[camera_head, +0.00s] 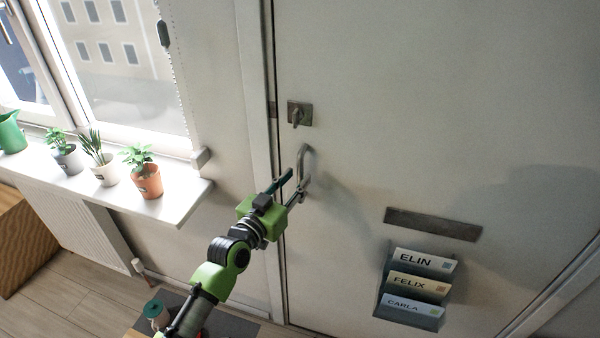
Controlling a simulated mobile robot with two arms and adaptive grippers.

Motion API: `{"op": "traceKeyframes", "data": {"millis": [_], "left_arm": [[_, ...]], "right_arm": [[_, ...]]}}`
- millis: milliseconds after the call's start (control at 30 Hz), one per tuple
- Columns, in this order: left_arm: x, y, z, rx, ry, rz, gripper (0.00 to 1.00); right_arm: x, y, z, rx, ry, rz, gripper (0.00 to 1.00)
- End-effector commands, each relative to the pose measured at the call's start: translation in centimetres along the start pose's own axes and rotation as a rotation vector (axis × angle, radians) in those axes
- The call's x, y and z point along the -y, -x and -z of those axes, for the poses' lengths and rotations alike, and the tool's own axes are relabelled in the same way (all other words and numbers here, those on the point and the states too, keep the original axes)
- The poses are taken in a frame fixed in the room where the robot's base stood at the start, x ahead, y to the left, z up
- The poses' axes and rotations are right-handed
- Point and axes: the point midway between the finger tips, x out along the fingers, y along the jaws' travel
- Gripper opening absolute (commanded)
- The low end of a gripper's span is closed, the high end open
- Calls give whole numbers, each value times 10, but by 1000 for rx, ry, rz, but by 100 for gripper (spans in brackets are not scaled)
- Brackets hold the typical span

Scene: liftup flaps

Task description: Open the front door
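The front door (400,120) is a large pale panel that fills the middle and right of the head view, and it looks shut in its frame. Near its left edge is a lock with a turn knob (298,115). Below that is a curved metal pull handle (303,165). My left gripper (296,183) is at the lower end of the handle, with its fingers apart. I cannot tell whether a finger touches the handle. My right gripper is not in view.
A mail slot (432,224) and a letter holder (410,300) with name cards are on the door. A window sill (180,203) with several potted plants, a radiator (75,228) and a wooden box (22,245) are on the left. A dark mat (235,328) lies below.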

Motion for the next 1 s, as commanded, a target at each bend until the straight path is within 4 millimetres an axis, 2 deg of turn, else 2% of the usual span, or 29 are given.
{"op": "traceKeyframes", "data": {"millis": [100,233,633,667,733,767,1000], "left_arm": [[0,-15,0,0,1,-1,28],[0,-25,0,0,1,0,28],[0,-30,0,0,0,-1,28],[0,-30,0,0,0,-1,23],[0,-30,0,0,1,0,5],[0,-30,0,0,1,0,0],[-1,-30,0,1,1,0,0]], "right_arm": [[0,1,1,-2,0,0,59],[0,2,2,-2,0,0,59],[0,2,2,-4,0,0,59],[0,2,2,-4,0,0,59],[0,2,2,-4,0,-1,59],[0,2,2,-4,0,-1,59],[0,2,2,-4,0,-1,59]]}}
